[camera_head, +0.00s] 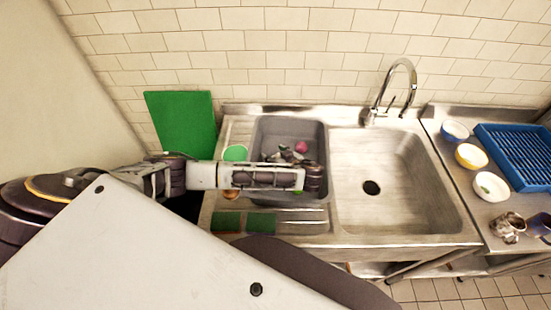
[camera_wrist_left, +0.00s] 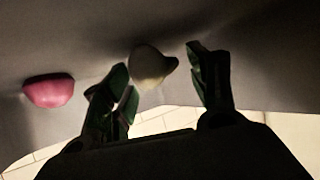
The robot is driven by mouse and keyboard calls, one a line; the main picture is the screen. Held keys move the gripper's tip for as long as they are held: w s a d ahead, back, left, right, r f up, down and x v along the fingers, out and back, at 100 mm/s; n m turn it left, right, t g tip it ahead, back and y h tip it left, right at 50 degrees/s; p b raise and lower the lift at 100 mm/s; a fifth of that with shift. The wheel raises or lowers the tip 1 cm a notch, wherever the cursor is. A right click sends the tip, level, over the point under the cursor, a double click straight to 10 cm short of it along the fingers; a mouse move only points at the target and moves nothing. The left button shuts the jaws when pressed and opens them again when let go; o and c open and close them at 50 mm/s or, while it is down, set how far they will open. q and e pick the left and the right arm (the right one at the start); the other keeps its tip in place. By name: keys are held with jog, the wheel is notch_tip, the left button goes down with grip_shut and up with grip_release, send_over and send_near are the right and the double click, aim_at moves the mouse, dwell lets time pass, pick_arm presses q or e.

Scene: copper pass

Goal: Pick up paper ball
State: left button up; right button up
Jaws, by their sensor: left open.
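A pale, crumpled-looking lump (camera_wrist_left: 150,66), which I take to be the paper ball, lies in the grey basin between my left fingertips in the left wrist view. My left gripper (camera_wrist_left: 157,68) is open, with one green-tipped finger on each side of the lump. I cannot tell whether either finger touches it. In the head view the left gripper (camera_head: 286,155) reaches down into the grey basin (camera_head: 310,130). My forearm covers part of the basin there, and I cannot clearly make out the ball. My right gripper is not in view.
A pink object (camera_head: 301,147) lies in the basin near the gripper. The basin walls are close around. A steel sink (camera_head: 400,205) with a tap (camera_head: 404,75) is to the right. Bowls (camera_head: 471,157), a blue rack (camera_head: 515,150) and a green board (camera_head: 182,120) stand farther out.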

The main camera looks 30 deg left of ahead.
aim_at(275, 156)
pick_arm(q)
jog(key=shift+c, duration=0.4)
jog(key=c, duration=0.7)
jog(key=shift+r, duration=0.1)
jog(key=shift+r, duration=0.75)
notch_tip(275, 156, up, 6)
jog(key=shift+r+b, duration=0.2)
jog(key=shift+b, duration=0.3)
jog(key=shift+r+p, duration=0.5)
jog(key=shift+r, duration=0.4)
